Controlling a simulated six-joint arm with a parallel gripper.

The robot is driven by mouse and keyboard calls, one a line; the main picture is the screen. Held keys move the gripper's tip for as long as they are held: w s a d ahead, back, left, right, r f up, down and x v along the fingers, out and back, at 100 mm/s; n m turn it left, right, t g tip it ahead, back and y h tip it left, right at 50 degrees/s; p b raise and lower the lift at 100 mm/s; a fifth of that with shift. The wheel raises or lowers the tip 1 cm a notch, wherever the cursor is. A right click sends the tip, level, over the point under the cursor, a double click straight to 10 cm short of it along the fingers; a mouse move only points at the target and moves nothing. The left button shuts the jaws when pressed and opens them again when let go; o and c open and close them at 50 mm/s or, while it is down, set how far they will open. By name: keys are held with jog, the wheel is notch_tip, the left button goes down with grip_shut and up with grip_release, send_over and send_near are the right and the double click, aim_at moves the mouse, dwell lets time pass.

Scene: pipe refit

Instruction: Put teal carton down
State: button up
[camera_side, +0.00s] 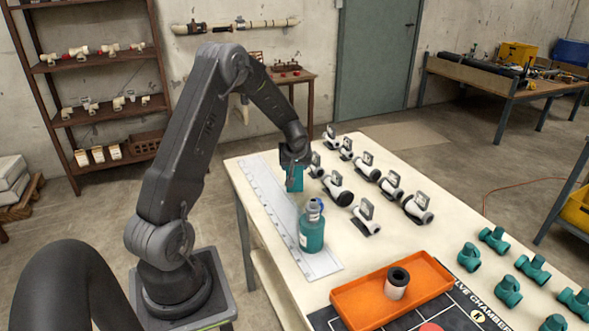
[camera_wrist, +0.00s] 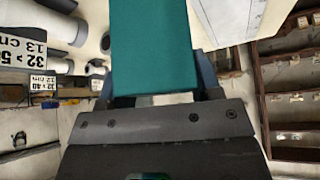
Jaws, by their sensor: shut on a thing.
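The teal carton (camera_side: 295,178) is at my gripper (camera_side: 292,176) near the far end of the white table. In the wrist view the teal carton (camera_wrist: 153,48) fills the upper middle, between the fingers of my gripper (camera_wrist: 152,82). My gripper is shut on it. In the side view the carton is partly hidden by the gripper. It is above or at the far end of the white ruled strip (camera_side: 318,262); I cannot tell whether its bottom touches.
A teal bottle (camera_side: 312,232) stands on the strip nearer the camera. Several white pipe fittings with tags (camera_side: 365,213) stand right of the gripper. An orange tray (camera_side: 362,302) holds a white and black cylinder (camera_side: 397,284). Teal valves (camera_side: 507,291) are at the right.

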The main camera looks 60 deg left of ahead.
jog(key=shift+f, duration=0.75)
jog(key=shift+f, duration=0.4)
jog(key=o, duration=1.1)
